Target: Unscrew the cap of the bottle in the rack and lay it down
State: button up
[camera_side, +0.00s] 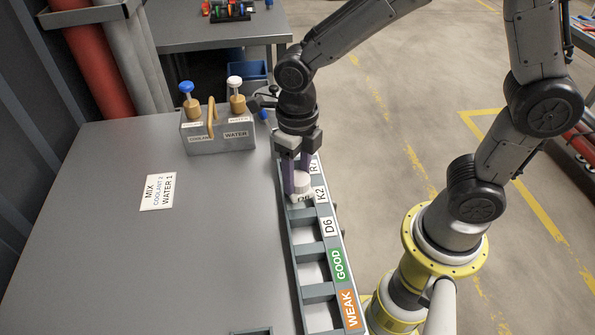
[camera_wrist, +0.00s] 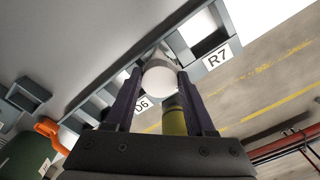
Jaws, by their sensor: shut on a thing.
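The rack (camera_side: 309,273) is a long grey ladder-like strip along the table's right edge, with labels R7, K2, D6, GOOD and WEAK. A white bottle (camera_side: 304,197) with a small dark-lettered label stands in the K2 compartment. Its white round cap (camera_side: 302,181) is between the purple fingers of my gripper (camera_side: 297,178), which points down and is shut on it. In the wrist view the cap (camera_wrist: 160,80) shows as a white disc between the fingertips. The cap appears to sit on the bottle; I cannot tell whether it is loose. The fingers partly hide the bottle.
A white MIX card (camera_side: 158,192) lies on the table (camera_side: 130,265). The table's middle and front are mostly clear.

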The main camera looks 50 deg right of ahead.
aim_at(297, 177)
jog(key=o, duration=1.5)
jog(key=shift+r, duration=0.15)
jog(key=shift+r, duration=0.35)
jog(key=shift+r, duration=0.65)
jog(key=shift+r, duration=0.3)
jog(key=shift+r, duration=0.2)
jog(key=shift+r, duration=2.4)
